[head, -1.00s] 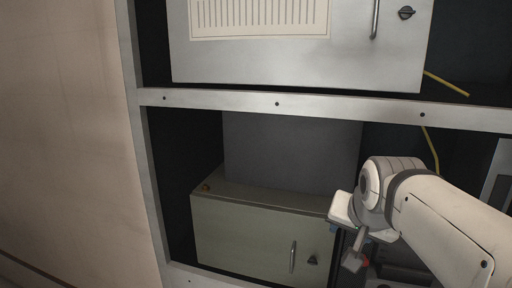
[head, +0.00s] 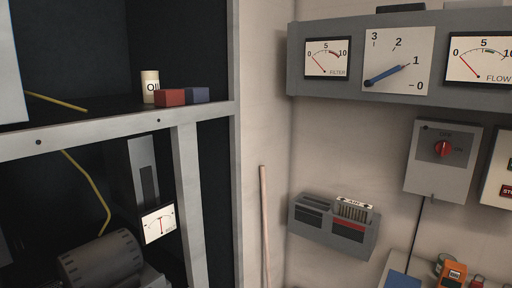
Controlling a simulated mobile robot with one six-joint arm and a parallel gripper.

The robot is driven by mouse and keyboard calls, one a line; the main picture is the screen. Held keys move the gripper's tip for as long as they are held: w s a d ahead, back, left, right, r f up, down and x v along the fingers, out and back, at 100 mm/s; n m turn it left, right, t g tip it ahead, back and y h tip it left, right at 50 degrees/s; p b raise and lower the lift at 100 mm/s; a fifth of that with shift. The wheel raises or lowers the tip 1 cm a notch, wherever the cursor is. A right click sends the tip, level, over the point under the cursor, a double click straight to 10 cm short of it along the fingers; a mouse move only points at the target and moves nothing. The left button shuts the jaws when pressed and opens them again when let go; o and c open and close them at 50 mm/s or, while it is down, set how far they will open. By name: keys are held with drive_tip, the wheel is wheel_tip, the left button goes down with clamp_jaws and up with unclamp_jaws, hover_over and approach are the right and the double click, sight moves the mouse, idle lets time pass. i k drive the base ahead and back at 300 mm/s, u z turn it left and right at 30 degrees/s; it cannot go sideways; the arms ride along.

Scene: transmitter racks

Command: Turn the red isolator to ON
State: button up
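The red isolator (head: 442,148) is a round red rotary knob on a grey wall box (head: 421,176) at the right of the head view. The word OFF shows above the knob and ON to its right. The knob's grip looks roughly upright, towards OFF, but it is small in the picture. My gripper is not in view, so its state and its distance from the isolator do not show.
A gauge panel (head: 296,60) hangs on the wall above left of the isolator box. A slotted grey holder (head: 310,232) is below it. A wooden pole (head: 265,225) leans in the corner. The rack post (head: 234,190) stands left. A cluttered surface is at bottom right.

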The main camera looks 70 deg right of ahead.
sight(443, 148)
drive_tip(key=z, duration=3.65)
drive_tip(key=k, duration=0.9)
drive_tip(key=i, duration=0.9)
drive_tip(key=z, duration=0.05)
